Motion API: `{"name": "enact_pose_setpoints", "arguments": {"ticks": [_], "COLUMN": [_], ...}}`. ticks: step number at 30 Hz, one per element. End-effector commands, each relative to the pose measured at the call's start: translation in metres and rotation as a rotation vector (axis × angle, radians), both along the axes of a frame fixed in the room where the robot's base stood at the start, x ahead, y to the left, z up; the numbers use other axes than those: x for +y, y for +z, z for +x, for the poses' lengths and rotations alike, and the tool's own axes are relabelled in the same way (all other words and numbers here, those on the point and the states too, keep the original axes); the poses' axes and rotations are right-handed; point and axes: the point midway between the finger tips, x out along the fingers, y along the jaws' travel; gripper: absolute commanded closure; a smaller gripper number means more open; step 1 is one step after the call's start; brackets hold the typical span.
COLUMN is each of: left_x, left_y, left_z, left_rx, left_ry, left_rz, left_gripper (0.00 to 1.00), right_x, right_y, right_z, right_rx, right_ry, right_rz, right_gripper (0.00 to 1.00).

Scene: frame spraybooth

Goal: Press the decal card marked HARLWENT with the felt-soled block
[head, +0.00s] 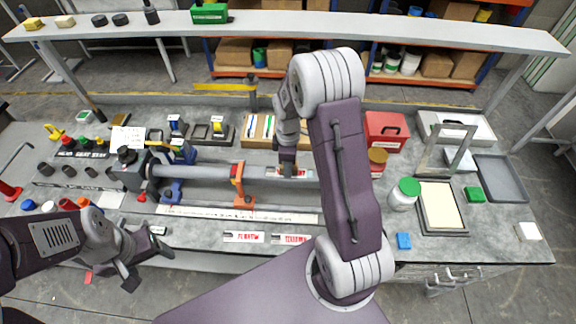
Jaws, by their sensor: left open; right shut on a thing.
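My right gripper (287,163) is shut on a small dark block (287,170), mostly hidden by the fingers, above the grey tube (210,171). A light card with reddish marking (305,173) shows on the tube right at the gripper; its lettering is too small to read. I cannot tell whether the block touches it. Two white cards with red lettering, a left one (244,237) and a right one (291,239), lie at the bench's front edge; I cannot make out HARLWENT on either. My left gripper (146,262) is open and empty at the front left, off the bench edge.
The tube runs from a dark clamp head (130,170) through an orange stand (240,185). A long ruler strip (240,215) lies in front. A green-lidded jar (404,194), a framed screen (441,207) and a red box (386,131) stand right. A shelf (400,30) spans the back.

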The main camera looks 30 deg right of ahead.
Motion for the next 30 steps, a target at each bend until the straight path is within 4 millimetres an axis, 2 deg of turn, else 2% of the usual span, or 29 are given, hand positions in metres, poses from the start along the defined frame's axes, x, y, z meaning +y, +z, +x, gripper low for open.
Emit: {"name": "enact_pose_setpoints", "arguments": {"ticks": [10,21,30], "left_x": [0.000,0.000,0.000], "left_y": [0.000,0.003,0.002], "left_z": [0.000,0.000,0.000], "left_rx": [0.000,0.000,0.000], "left_ry": [0.000,0.000,0.000], "left_rz": [0.000,0.000,0.000], "left_gripper": [0.27,0.27,0.27], "right_x": [0.002,-0.019,-0.026], "right_y": [-0.002,0.001,0.000], "right_z": [-0.007,-0.019,-0.023], "right_rx": [0.002,0.000,-0.001], "right_ry": [-0.001,-0.001,-0.002], "right_rz": [0.000,0.000,-0.001], "right_gripper": [0.97,0.97,0.97]}}
